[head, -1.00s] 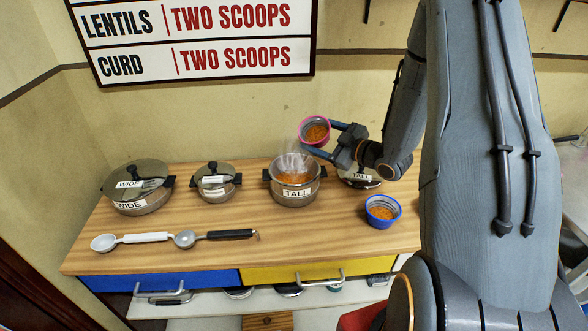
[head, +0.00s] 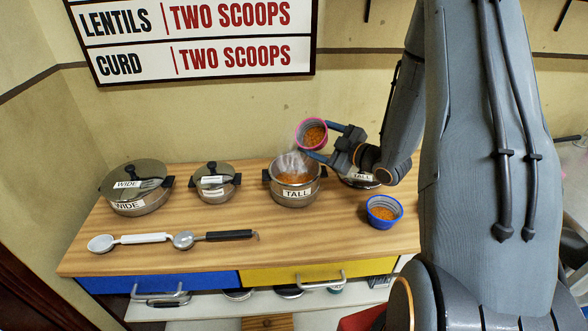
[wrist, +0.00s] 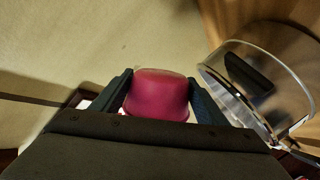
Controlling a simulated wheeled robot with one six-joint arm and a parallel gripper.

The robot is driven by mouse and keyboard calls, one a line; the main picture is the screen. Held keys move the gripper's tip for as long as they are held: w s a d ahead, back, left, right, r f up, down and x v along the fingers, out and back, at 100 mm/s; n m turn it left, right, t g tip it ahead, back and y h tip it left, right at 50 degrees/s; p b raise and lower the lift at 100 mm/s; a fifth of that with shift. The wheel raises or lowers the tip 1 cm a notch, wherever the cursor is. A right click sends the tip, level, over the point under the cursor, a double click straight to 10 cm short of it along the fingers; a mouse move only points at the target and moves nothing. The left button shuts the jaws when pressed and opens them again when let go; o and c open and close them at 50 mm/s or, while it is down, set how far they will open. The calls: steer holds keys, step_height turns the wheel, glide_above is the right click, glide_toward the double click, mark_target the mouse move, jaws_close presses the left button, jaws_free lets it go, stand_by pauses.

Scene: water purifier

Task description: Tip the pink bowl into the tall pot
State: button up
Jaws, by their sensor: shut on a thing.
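The pink bowl (head: 313,134) is held up above the back right rim of the tall pot, and orange contents show inside it. It is slightly tilted in the head view. My gripper (head: 324,143) is shut on the bowl from the right. In the wrist view the bowl's pink outside (wrist: 158,95) sits between the two fingers. The open tall pot (head: 295,193), labelled TALL, stands on the wooden counter with orange contents inside and steam rising from it.
A blue bowl (head: 383,211) with orange contents stands right of the pot. A TALL-labelled lid (head: 360,178) lies partly under my arm. To the left are a small lidded pot (head: 213,185), a wide lidded pot (head: 138,190) and two scoops (head: 130,240).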

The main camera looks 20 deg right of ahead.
mark_target(299, 130)
steer(key=shift+s+a+r+n, duration=0.2)
steer(key=shift+r+n, duration=0.15)
steer(key=shift+n, duration=0.35)
stand_by(0.3)
steer(key=shift+s+a+r+n+t+b, duration=0.1)
steer(key=shift+a+r+n+t+b, duration=0.1)
steer(key=shift+r+n+b, duration=0.4)
steer(key=shift+a+r+n+t+b, duration=0.1)
steer(key=shift+r+n+t+b, duration=0.15)
steer(key=shift+n, duration=0.65)
stand_by(1.2)
steer(key=shift+s+a+f+n+b, duration=0.15)
steer(key=shift+f+n+b, duration=0.3)
steer(key=shift+n+b, duration=0.4)
stand_by(0.5)
steer(key=shift+s+a+r+n+t+b, duration=0.25)
steer(key=shift+s+a+n+b, duration=0.2)
steer(key=shift+a+n+b, duration=0.15)
stand_by(0.4)
